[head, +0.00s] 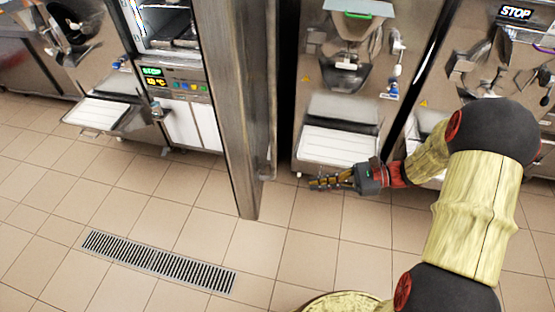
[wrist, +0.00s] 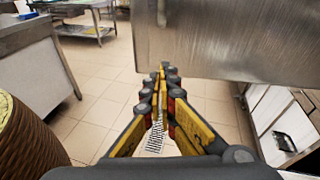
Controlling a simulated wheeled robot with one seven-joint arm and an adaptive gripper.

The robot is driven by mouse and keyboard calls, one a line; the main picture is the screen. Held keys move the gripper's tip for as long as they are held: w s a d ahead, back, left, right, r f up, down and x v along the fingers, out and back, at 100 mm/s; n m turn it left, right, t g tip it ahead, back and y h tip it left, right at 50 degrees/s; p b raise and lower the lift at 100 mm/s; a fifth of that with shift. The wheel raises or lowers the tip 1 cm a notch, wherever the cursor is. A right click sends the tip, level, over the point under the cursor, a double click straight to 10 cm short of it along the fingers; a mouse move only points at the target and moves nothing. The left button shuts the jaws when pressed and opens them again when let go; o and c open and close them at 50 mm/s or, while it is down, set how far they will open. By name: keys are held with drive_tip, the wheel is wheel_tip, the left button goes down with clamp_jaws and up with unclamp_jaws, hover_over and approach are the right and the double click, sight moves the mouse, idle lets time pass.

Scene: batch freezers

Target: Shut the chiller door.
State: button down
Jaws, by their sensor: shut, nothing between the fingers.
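The chiller door (head: 228,100) is a tall steel panel, standing open and seen nearly edge-on in the head view. The chiller (head: 168,38) is to its left, with its opening and shelves partly exposed. My gripper (head: 314,184) is shut and empty, to the right of the door's lower part, with its fingers pointing left towards it. In the wrist view the door (wrist: 235,40) fills the upper right, and my fingertips (wrist: 163,72) show by its lower left corner. I cannot tell whether they touch it; the head view shows a gap.
A batch freezer (head: 345,105) with a white tray stands behind my gripper, and another machine (head: 515,60) is at the right. A machine with a protruding tray (head: 98,112) is at the left. A floor drain (head: 158,265) crosses open tiled floor in front.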

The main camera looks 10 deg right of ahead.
drive_tip(key=m+t+y, duration=0.2)
approach(260, 161)
drive_tip(key=b+x, duration=0.1)
drive_tip(key=x, duration=0.2)
drive_tip(key=b+x, duration=0.2)
drive_tip(key=x, duration=0.2)
drive_tip(key=shift+w+d+f, duration=0.1)
drive_tip(key=shift+w+f, duration=0.05)
drive_tip(key=shift+w, duration=0.1)
